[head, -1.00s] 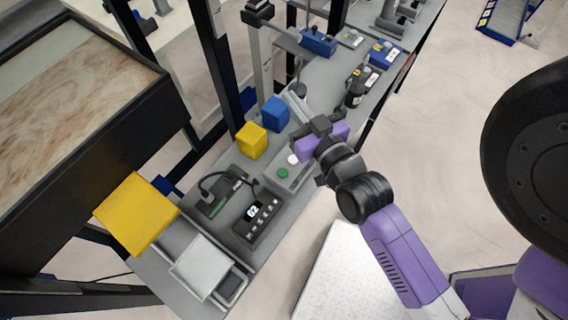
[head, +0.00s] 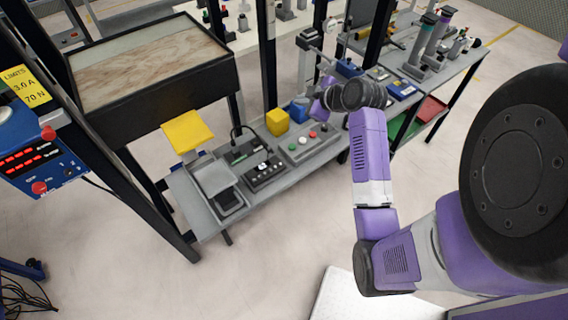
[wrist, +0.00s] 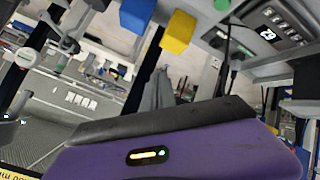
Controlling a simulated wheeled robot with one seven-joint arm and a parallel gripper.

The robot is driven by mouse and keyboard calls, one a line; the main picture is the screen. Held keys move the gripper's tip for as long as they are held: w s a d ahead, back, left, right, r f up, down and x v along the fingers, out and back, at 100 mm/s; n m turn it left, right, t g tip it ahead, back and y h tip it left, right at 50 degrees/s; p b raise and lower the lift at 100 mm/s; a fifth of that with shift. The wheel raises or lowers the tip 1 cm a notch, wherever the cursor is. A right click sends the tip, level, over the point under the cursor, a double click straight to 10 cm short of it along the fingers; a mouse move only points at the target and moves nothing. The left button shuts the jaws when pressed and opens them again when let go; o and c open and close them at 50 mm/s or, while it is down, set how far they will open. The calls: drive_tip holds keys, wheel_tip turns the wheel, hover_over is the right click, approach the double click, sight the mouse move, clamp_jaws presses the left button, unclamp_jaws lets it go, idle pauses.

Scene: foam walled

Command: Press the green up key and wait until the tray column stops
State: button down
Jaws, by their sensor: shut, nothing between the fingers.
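The green key (head: 292,147) is a round button on a grey key box (head: 298,156) on the bench, beside a white button and a red one. It also shows at the top edge of the wrist view (wrist: 222,4). My gripper (head: 322,104) is purple, shut and empty, above the bench behind the key box and apart from the green key. Its fingertips are hard to make out in the head view; its purple body fills the bottom of the wrist view. I cannot tell for sure which part is the tray column.
A black box with a lit display (head: 262,171) stands left of the key box. A yellow block (head: 277,122) and a blue block (head: 299,108) stand behind it. A yellow plate (head: 187,132) and a grey plate (head: 214,177) are at the left end. Dark posts rise behind the bench.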

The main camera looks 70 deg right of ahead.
sight(295, 147)
drive_tip(key=a+f+n, duration=0.1)
drive_tip(key=a+f+n+y, duration=0.1)
drive_tip(key=a, duration=0.1)
drive_tip(key=a+f+n+y, duration=0.1)
drive_tip(key=a, duration=0.1)
drive_tip(key=shift+s+g, duration=0.1)
drive_tip(key=shift+g, duration=0.2)
drive_tip(key=shift+f, duration=0.1)
wheel_tip(295, 147, down, 9)
drive_tip(key=b, duration=0.7)
drive_tip(key=shift+d+r, duration=0.1)
drive_tip(key=shift+r, duration=0.1)
idle(1.5)
drive_tip(key=shift+f, duration=0.45)
